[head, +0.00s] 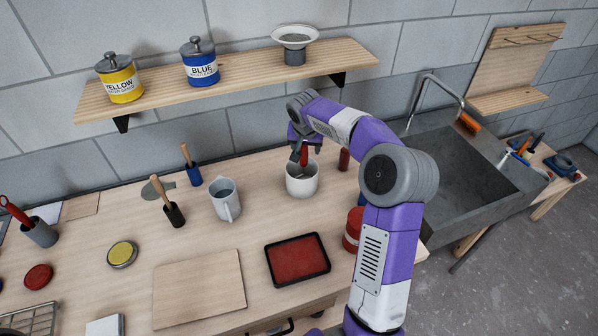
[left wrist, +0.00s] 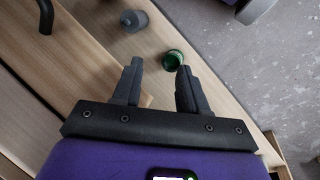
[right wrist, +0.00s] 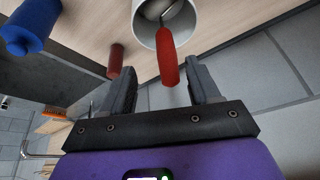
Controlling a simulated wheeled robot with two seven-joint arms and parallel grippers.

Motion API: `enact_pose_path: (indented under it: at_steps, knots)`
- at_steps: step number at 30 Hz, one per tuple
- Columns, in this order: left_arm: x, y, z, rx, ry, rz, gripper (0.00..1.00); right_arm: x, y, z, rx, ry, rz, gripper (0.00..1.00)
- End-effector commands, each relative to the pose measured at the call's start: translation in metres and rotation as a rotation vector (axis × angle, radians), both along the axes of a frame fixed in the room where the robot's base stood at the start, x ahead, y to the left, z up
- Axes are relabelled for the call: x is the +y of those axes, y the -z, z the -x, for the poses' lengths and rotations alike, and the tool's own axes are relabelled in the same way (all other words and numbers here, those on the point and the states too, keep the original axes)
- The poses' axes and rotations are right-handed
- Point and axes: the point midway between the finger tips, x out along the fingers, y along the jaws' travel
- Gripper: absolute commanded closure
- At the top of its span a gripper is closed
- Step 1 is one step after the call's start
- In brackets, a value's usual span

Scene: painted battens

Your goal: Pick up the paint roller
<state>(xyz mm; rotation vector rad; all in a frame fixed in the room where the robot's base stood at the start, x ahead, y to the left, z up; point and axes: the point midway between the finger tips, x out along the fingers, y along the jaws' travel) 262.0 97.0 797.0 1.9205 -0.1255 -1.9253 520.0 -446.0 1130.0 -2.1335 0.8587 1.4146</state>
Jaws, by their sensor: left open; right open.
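A red-handled tool, which looks like the paint roller (head: 304,156), stands handle up in a white pot (head: 302,183) on the bench. In the right wrist view its red handle (right wrist: 167,58) points out of the white pot (right wrist: 148,30) toward my right gripper (right wrist: 160,88). The handle end is between the open fingers, with gaps on both sides. The tool's lower end is mostly hidden inside the pot. In the head view my right gripper (head: 304,143) is over the pot. My left gripper (left wrist: 157,85) is open and empty in the left wrist view.
A dark red cylinder (head: 344,160) stands right of the pot, and a grey jug (head: 225,199) stands left. A red paint tray (head: 297,259) lies in front. A shelf (head: 230,77) runs above. The left wrist view shows a green can (left wrist: 173,60).

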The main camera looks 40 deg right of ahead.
Motion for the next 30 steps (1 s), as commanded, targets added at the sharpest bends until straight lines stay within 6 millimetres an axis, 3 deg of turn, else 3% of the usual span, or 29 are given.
enact_pose_path:
  at_steps: [19, 28, 30]
  knots:
    - [0.000, -0.002, 0.000, -0.001, 0.001, 0.000, 0.57, -0.017, 0.064, -0.031, 0.001, 0.000, -0.001, 0.39]
    - [0.000, -0.002, 0.000, -0.001, 0.001, 0.000, 0.57, -0.018, 0.068, -0.032, -0.001, 0.000, 0.000, 0.39]
    - [0.000, -0.002, 0.000, -0.001, 0.000, 0.000, 0.57, -0.018, 0.068, -0.032, -0.001, 0.000, 0.000, 0.50]
